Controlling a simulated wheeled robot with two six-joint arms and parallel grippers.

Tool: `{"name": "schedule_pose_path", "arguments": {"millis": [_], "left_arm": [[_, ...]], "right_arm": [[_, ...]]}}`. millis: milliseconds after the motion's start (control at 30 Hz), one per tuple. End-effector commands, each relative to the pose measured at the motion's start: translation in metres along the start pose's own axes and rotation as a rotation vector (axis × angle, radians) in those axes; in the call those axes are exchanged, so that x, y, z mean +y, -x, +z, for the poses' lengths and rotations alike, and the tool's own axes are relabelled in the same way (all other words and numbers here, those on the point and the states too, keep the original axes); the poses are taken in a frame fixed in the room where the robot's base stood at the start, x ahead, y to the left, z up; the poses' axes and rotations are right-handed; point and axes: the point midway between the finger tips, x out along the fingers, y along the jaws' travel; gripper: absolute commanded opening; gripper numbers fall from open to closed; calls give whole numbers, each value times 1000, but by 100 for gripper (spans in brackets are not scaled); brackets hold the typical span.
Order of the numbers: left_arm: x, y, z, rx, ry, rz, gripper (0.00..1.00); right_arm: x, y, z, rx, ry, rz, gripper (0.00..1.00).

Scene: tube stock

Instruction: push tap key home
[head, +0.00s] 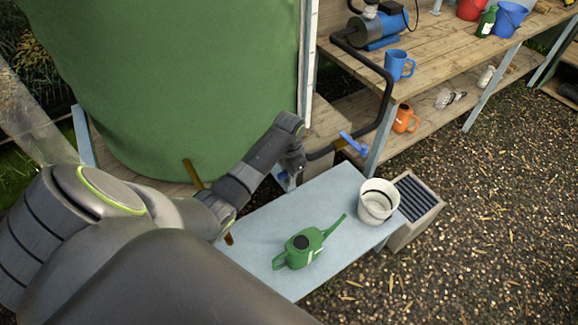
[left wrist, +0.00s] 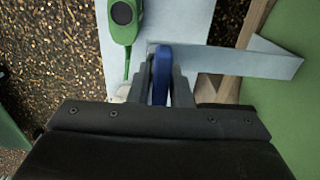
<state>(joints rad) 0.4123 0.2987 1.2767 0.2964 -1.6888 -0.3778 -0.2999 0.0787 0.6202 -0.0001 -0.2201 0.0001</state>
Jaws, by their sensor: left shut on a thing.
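My left gripper (head: 291,165) points down beside the green tank's lower right side, over the back edge of the pale bench. A small blue piece, the tap key (head: 283,176), shows beneath it in the head view. In the left wrist view the gripper (left wrist: 161,82) is shut on the blue tap key (left wrist: 162,68), which stands between its two fingers. The key's lower end and the tap body are hidden there, so I cannot tell how it is seated. Another blue lever (head: 353,144) on a brass tap is to the right. My right gripper is not in view.
A green watering can (head: 304,244) and a white pot (head: 377,202) stand on the pale bench (head: 262,262). The large green tank (head: 180,80) is behind. A black pipe (head: 381,108) bends down near the wooden shelves. Bare bench lies left of the can.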

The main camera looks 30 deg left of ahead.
Motion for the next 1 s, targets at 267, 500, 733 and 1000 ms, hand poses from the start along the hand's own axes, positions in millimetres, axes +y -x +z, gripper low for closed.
{"name": "schedule_pose_path", "arguments": {"millis": [267,500,733,1000], "left_arm": [[0,0,0,-1,0,0,0],[0,0,0,-1,0,0,0],[0,0,0,-1,0,0,0],[0,-1,0,-1,0,0,0]], "right_arm": [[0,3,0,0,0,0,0],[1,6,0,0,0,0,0],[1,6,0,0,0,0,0],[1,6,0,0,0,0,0]]}}
